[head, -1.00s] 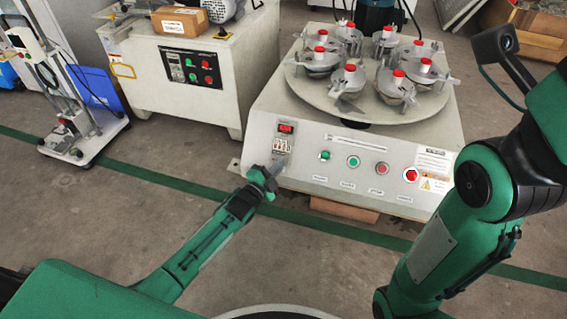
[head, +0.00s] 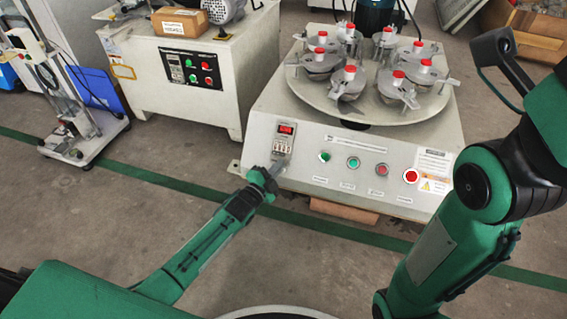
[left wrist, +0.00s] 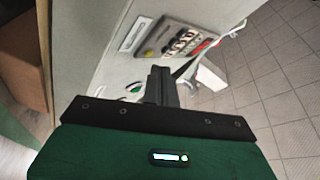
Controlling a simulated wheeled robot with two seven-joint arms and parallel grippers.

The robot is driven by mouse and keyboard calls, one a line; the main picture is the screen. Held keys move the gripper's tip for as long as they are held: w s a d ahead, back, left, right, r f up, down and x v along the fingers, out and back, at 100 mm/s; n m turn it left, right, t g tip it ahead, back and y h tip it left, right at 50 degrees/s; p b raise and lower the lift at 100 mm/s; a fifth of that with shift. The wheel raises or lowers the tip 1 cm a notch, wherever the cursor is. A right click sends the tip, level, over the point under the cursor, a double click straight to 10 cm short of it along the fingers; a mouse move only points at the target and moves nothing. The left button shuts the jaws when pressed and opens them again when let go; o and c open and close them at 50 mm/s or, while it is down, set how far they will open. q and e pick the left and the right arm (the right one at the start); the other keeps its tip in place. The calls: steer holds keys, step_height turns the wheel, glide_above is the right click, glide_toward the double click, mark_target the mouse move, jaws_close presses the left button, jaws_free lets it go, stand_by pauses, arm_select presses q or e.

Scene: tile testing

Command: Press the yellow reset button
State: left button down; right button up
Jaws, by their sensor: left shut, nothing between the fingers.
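The control box has a small counter panel (head: 284,138) with a red display on its front left. In the left wrist view, the panel (left wrist: 180,41) shows a small yellow button (left wrist: 149,53) at its near left end. In the head view the yellow button is too small or hidden near the fingertips. My left gripper (head: 279,167) is shut and empty, with its tips just below the counter panel. In the left wrist view its fingers (left wrist: 160,76) point toward the panel, close to the yellow button; contact cannot be told.
Green (head: 324,156), teal (head: 353,162) and red (head: 411,176) buttons sit along the front. A round turntable (head: 372,108) with several red-topped clamps is above. A second machine (head: 160,85) stands at the back left.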

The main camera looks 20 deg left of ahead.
stand_by(0.8)
arm_select(q)
steer(key=shift+w+f, duration=0.1)
steer(key=shift+w+f, duration=0.2)
steer(key=shift+w+f+b, duration=0.15)
steer(key=shift+w+b, duration=0.1)
steer(key=shift+b, duration=0.05)
stand_by(0.4)
stand_by(0.4)
steer(key=shift+s+r+p, duration=0.5)
steer(key=shift+s+p, duration=0.05)
steer(key=shift+p, duration=0.4)
